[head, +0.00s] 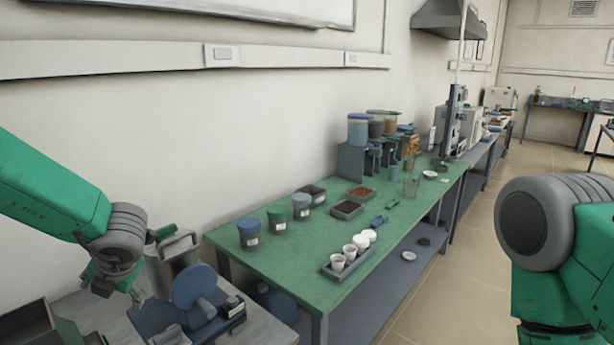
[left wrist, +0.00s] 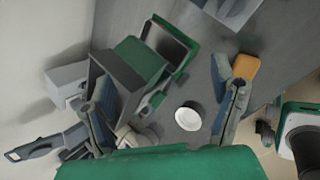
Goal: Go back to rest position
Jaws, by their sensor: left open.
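My left gripper (head: 120,285) hangs from the green and grey left arm at the left of the head view, above a grey bench. In the left wrist view its two fingers (left wrist: 170,105) are spread apart, with nothing held between them. A white round cup or dish (left wrist: 188,116) lies on the grey surface beyond the fingers, closer to the right one, and looks apart from them. My right arm fills the lower right of the head view; its gripper is out of view.
The green bench (head: 290,265) holds jars, trays and a rack of white cups (head: 345,262). A dark green-trimmed apparatus (left wrist: 135,65) shows in the wrist view. The floor (head: 440,290) beside the bench is clear.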

